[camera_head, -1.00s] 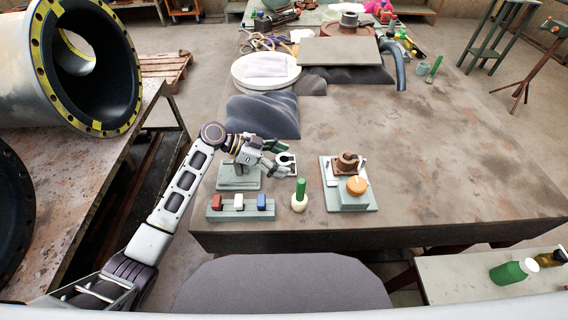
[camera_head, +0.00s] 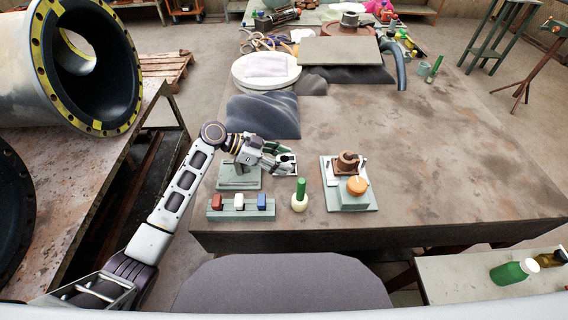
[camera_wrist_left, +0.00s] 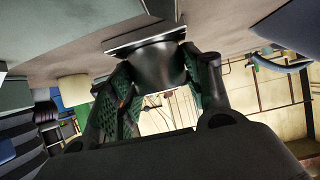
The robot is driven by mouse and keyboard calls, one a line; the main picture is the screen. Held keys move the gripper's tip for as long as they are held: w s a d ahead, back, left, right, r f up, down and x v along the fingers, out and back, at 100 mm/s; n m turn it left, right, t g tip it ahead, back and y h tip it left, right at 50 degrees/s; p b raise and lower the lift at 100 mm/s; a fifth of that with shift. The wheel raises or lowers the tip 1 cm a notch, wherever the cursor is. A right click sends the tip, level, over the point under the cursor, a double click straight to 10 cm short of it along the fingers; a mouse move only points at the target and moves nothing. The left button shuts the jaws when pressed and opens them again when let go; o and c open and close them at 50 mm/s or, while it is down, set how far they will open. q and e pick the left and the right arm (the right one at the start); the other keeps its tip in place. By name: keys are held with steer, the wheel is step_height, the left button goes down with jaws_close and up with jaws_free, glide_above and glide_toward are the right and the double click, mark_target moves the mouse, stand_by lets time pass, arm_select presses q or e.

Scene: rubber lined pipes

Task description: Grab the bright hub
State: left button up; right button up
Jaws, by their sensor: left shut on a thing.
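I take this body to be the hub. My right gripper is not in view.
In front is a block with red, white and blue pieces (camera_head: 239,203), beside a green-handled tool with a cream base (camera_head: 299,198). To the right, a plate (camera_head: 367,204) holds a brown fitting (camera_head: 347,163) and an orange knob (camera_head: 357,185). The tabletop further right is clear.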

arm_select(q)
steer(key=shift+r, duration=0.1)
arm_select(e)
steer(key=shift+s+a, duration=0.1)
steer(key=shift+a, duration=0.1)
arm_select(q)
steer(key=shift+r, duration=0.65)
steer(key=shift+r+b, duration=0.3)
steer(key=shift+r, duration=4)
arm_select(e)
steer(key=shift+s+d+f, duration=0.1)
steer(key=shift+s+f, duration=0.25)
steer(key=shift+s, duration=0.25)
